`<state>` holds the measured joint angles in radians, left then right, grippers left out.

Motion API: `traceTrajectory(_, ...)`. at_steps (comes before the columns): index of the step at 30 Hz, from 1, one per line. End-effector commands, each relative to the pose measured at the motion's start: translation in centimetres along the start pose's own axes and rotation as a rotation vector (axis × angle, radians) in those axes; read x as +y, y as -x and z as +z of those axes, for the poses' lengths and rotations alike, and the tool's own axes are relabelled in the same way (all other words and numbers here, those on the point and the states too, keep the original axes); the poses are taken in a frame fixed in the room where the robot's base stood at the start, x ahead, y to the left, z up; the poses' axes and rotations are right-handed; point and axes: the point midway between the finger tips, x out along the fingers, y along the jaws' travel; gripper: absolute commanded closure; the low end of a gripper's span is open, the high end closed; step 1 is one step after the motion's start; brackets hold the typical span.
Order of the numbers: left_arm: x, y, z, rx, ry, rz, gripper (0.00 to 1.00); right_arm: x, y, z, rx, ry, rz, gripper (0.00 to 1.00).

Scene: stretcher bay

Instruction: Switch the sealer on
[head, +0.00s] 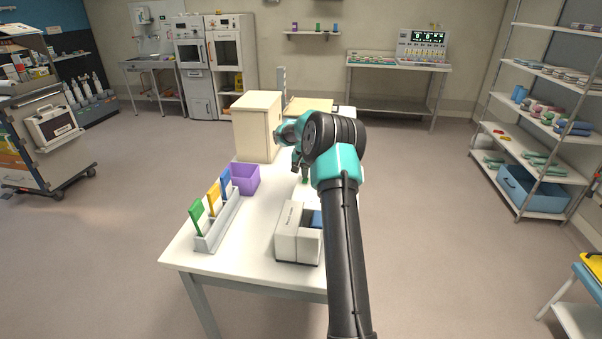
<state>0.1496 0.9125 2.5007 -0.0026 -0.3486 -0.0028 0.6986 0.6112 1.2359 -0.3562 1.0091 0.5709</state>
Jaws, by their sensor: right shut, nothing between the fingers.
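My right arm reaches over the white table, and its right gripper (296,167) points down, shut and empty. Just below and right of the fingertips is a small green part (305,181) on a low whitish object, mostly hidden by my arm. This may be the sealer, but I cannot tell for sure. I cannot make out a switch or its position, nor whether the fingertips touch anything. My left gripper is not in view.
On the table (262,248) stand a beige cabinet (257,128), a purple bin (245,180), a rack (219,228) of green, yellow and blue cards, and a white-grey box (289,232) at the front. Bare tabletop lies between rack and box.

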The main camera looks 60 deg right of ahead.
Motion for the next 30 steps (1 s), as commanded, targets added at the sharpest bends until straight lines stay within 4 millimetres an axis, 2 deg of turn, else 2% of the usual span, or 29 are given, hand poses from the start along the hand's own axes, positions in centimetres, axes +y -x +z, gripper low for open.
traceTrajectory(2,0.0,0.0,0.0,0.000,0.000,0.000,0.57,0.0,-0.6,0.4,-0.012,0.001,0.003,1.00)
traceTrajectory(15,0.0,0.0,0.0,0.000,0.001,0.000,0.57,0.0,0.1,1.7,-0.015,0.002,0.004,1.00)
traceTrajectory(30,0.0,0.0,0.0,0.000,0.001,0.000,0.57,-0.1,1.0,1.6,-0.007,0.001,0.002,1.00)
